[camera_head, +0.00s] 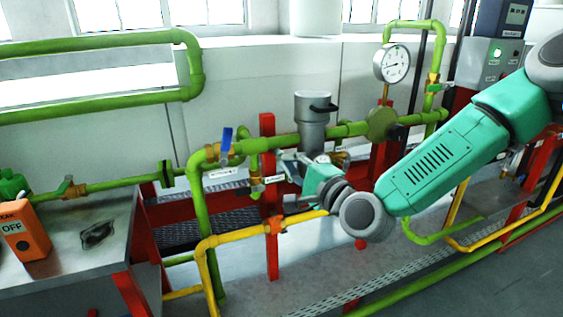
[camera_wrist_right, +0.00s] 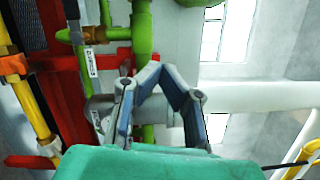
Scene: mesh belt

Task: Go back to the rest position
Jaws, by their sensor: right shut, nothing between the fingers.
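My right arm, teal and grey, comes in from the right in the head view. Its gripper (camera_head: 291,170) is at the middle of the picture, in front of the green pipework (camera_head: 198,215) and just below a grey cylindrical fitting (camera_head: 312,125). In the right wrist view the gripper (camera_wrist_right: 158,72) shows at the centre with its fingers shut and nothing between them. Green pipe (camera_wrist_right: 142,30) and a red frame (camera_wrist_right: 75,62) lie beyond the fingers. I cannot tell whether the gripper touches the pipework. My left gripper is not in view.
A blue-handled valve (camera_head: 226,142) is left of my right gripper. A pressure gauge (camera_head: 392,64) and a grey control box (camera_head: 489,64) stand at the upper right. A yellow pipe (camera_head: 240,238) runs below. A metal table (camera_head: 75,265) bears an orange OFF box (camera_head: 24,232).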

